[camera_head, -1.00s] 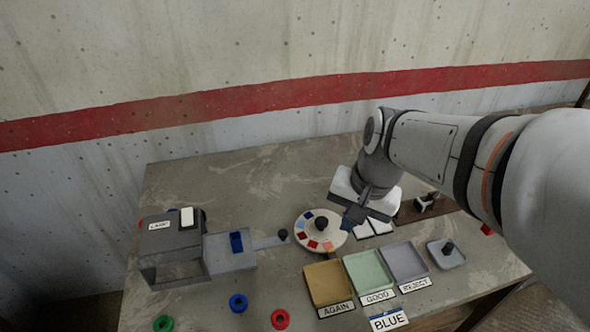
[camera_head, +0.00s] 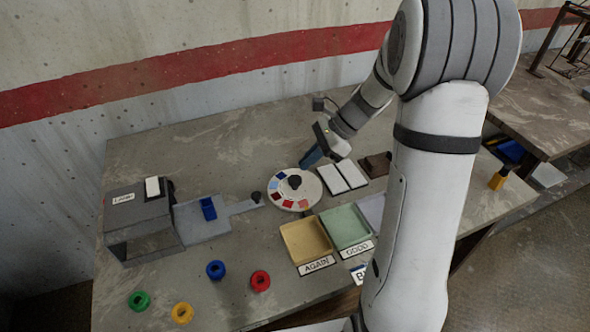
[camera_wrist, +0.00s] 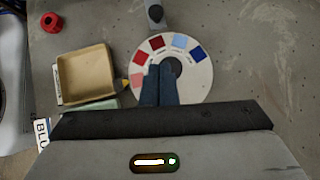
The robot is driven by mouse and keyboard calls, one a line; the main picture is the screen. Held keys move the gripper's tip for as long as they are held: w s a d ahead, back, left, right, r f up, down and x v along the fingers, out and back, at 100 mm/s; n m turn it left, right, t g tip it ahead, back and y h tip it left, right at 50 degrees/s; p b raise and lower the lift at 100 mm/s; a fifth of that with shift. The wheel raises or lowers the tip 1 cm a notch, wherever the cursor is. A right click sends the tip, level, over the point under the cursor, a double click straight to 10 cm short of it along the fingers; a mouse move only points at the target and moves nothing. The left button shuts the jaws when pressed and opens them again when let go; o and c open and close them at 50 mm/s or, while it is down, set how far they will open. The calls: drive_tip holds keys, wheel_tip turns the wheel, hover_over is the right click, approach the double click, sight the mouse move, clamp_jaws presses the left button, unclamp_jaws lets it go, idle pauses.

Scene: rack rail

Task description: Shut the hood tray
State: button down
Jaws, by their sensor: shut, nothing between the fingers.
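The grey hood (camera_head: 138,219), with a label reading LAMP, stands at the left of the table. The tray's handle (camera_head: 236,208) points right and carries a black knob (camera_head: 256,197); the handle end also shows at the top of the wrist view (camera_wrist: 154,14). My gripper (camera_head: 309,158) is shut and empty, near the far right side of the colour disc. In the wrist view its fingertips (camera_wrist: 158,72) overlap the disc.
The round colour disc (camera_head: 310,186) with a dark knob stands just right of the handle. AGAIN (camera_head: 291,228) and GOOD (camera_head: 337,219) trays lie in front. Coloured rings, such as the red one (camera_head: 260,281), lie at front left. White cards (camera_head: 343,177) lie right of the disc.

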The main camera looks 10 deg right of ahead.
approach(271, 196)
drive_tip(key=x, duration=0.3)
drive_tip(key=shift+a+f, duration=0.2)
drive_tip(key=shift+f, duration=0.15)
drive_tip(key=shift+a+f+p, duration=0.2)
drive_tip(key=shift+a+p, duration=0.05)
drive_tip(key=shift+a, duration=0.75)
drive_tip(key=shift+a+f+p, duration=0.2)
drive_tip(key=shift+a+p, duration=0.05)
drive_tip(key=shift+a, duration=0.75)
drive_tip(key=shift+a, duration=0.1)
